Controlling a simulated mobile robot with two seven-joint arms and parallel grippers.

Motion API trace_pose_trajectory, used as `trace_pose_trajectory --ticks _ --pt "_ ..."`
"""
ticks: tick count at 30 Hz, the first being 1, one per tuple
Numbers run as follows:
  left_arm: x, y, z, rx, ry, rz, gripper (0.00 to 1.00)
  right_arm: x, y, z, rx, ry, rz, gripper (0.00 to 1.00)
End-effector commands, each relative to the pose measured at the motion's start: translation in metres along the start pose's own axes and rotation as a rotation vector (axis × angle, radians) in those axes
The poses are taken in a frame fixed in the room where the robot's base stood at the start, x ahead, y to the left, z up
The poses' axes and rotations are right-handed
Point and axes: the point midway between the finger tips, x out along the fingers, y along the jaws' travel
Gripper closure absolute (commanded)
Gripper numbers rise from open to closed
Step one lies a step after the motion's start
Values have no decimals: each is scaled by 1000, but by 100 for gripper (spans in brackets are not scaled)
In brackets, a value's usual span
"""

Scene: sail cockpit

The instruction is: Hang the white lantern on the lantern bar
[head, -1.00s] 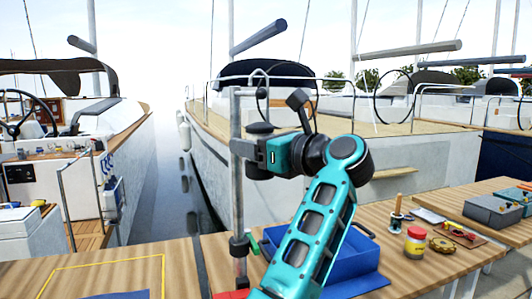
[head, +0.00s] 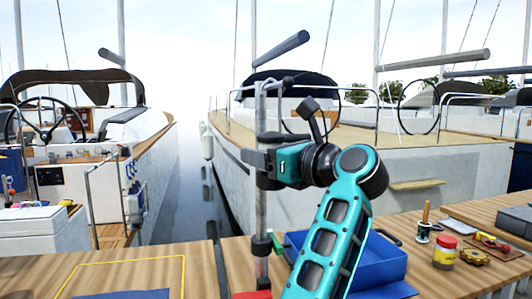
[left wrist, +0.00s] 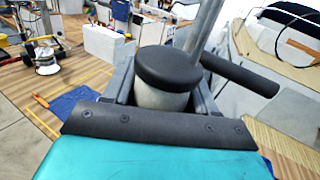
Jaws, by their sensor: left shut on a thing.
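My left gripper (head: 262,160) is shut on the white lantern. In the left wrist view the lantern (left wrist: 160,98) is a pale cylinder with a round black cap, upright between the fingers of the gripper (left wrist: 163,85). In the head view only the dark cap (head: 270,137) shows clearly; the body is hidden by the fingers. The lantern bar (head: 273,83) is a short grey arm at the top of a grey upright post (head: 262,215), above the gripper. The gripper overlaps the post in the head view; I cannot tell whether they touch. My right gripper is not in view.
The wooden dock table (head: 130,270) carries a blue tray (head: 370,265), a yellow-and-red jar (head: 444,252) and a wooden-handled tool (head: 424,222). A yellow-outlined area lies at the left. Sailboats stand behind, with open water between them.

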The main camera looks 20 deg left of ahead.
Motion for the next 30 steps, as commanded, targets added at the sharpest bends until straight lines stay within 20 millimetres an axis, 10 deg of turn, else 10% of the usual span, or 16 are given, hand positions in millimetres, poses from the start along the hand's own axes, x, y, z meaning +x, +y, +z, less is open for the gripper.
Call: trace_pose_trajectory --ticks 4,5,13,23,30 --pt "0 0 1 -1 -1 0 80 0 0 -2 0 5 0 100" --pt "0 0 1 -1 -1 0 40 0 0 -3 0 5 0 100" --pt "0 0 0 -1 0 0 14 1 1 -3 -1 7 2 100" --pt "-4 0 0 0 0 -1 13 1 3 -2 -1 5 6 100" --pt "-43 0 1 -1 -3 -2 13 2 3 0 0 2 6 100"
